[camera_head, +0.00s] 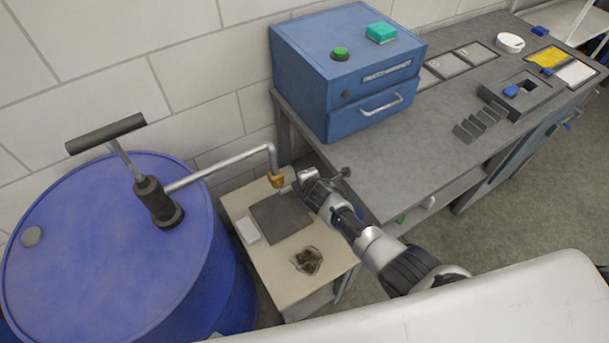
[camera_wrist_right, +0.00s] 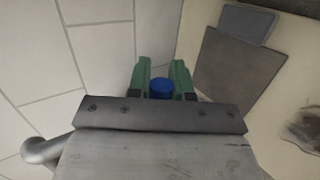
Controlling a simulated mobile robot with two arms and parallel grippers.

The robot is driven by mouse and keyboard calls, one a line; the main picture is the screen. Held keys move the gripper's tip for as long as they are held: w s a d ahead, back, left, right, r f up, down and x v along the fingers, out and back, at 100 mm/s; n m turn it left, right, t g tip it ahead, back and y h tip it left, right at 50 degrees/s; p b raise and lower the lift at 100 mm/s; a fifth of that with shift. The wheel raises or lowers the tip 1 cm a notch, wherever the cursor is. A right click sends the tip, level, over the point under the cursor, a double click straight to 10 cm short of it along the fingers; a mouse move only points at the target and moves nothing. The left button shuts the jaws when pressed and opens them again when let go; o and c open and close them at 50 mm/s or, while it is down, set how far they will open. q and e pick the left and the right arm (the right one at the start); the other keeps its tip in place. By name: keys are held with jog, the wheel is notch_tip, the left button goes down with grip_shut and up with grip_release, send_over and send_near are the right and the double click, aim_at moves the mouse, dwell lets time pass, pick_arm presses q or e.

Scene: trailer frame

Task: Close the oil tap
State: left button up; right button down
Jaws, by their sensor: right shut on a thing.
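The brass oil tap (camera_head: 277,180) sits at the end of the grey pipe (camera_head: 225,163) that comes from the hand pump (camera_head: 155,198) on the blue drum. My right gripper (camera_head: 289,187) is at the tap, reaching in from the right. In the right wrist view, the green fingers of this gripper (camera_wrist_right: 161,82) are shut on a small round blue knob (camera_wrist_right: 161,88), which appears to be the tap's handle. The tap body is hidden in that view. How far the tap is turned cannot be told. My left gripper is not in view.
The blue drum (camera_head: 90,250) stands at the left. Below the tap, a small table (camera_head: 325,245) carries a dark mat (camera_head: 281,215), a white block (camera_head: 247,230) and a brown stain. A grey workbench (camera_head: 400,155) with a blue box (camera_head: 345,75) stands at the right.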

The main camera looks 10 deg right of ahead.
jog(key=shift+f, duration=0.1)
jog(key=c, duration=1.3)
grip_release()
jog(key=shift+s+r+p, duration=0.4)
jog(key=p+v, duration=0.2)
jog(key=v, duration=0.7)
jog(key=shift+s, duration=0.4)
jog(key=shift+r, duration=0.1)
